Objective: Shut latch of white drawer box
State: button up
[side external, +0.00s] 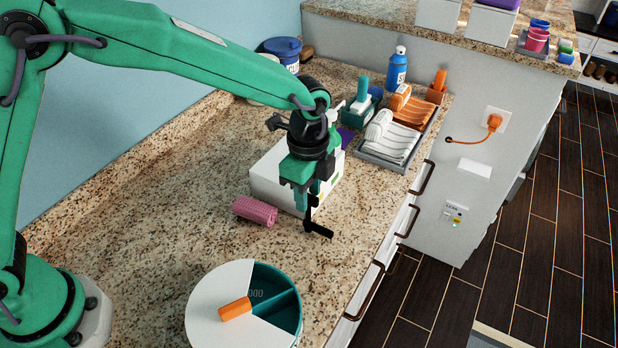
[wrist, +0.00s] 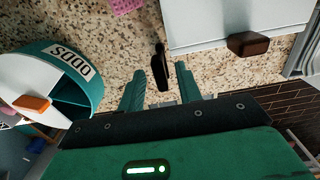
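The white drawer box (side external: 268,182) stands on the granite counter, partly hidden behind my gripper (side external: 308,203) in the side view. In the wrist view, the white box (wrist: 205,22) is at the top right, with a dark brown block (wrist: 249,44) on its near face. I cannot make out a latch for certain. In the wrist view, my gripper (wrist: 159,72) has its two green fingers apart, beyond the box's near side. A thin black object (wrist: 159,67) shows between and beyond the fingertips; I cannot tell whether they touch it. The black piece (side external: 318,229) also shows below my gripper in the side view.
A pink ribbed roll (side external: 255,210) lies left of the box. A round white and teal container (side external: 215,300) with an orange piece stands nearer. A grey tray (side external: 385,163) and bottles stand behind. The counter's edge with drawer handles is at the right.

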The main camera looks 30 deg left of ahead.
grip_shut()
jog(key=shift+n, duration=0.4)
jog(key=n, duration=0.3)
jog(key=shift+n, duration=0.3)
jog(key=n, duration=0.9)
jog(key=shift+r, duration=0.1)
jog(key=n, duration=0.4)
jog(key=shift+n, duration=0.4)
